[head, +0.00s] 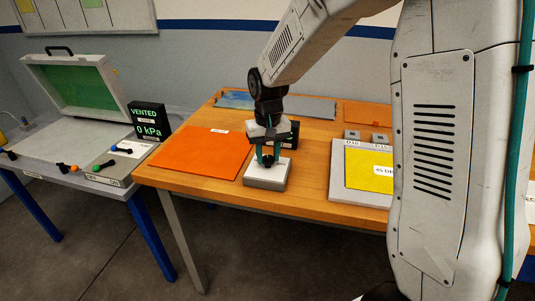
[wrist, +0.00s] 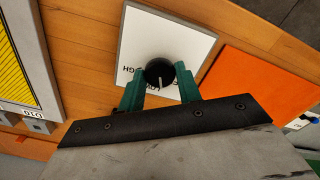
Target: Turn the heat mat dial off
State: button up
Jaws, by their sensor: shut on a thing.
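The heat mat dial is a round black knob (wrist: 159,72) with a pale pointer line, on a white control box (wrist: 150,38). In the head view the box (head: 267,176) stands on the wooden table, beside the orange mat (head: 203,152). My gripper (head: 269,160) points down over the box, and in the wrist view its green fingers (wrist: 160,88) are on either side of the knob, shut on it. The pointer line aims toward my gripper in the wrist view. The lettering on the box is partly hidden by the knob and fingers.
A tray with a yellow sheet (head: 369,170) lies to the right on the table (head: 315,163). A black display behind my gripper is mostly hidden. On the left bench, an open case (head: 75,85) stands near a display (head: 149,122) reading "VENTED 0 kPa".

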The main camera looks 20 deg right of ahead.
aim_at(268, 158)
jog(key=n, duration=0.3)
jog(key=shift+n, duration=0.4)
jog(key=shift+w+r+n, duration=0.1)
jog(key=shift+n, duration=1.6)
jog(key=o, duration=1)
notch_tip(268, 158, up, 8)
jog(key=shift+f, duration=0.15)
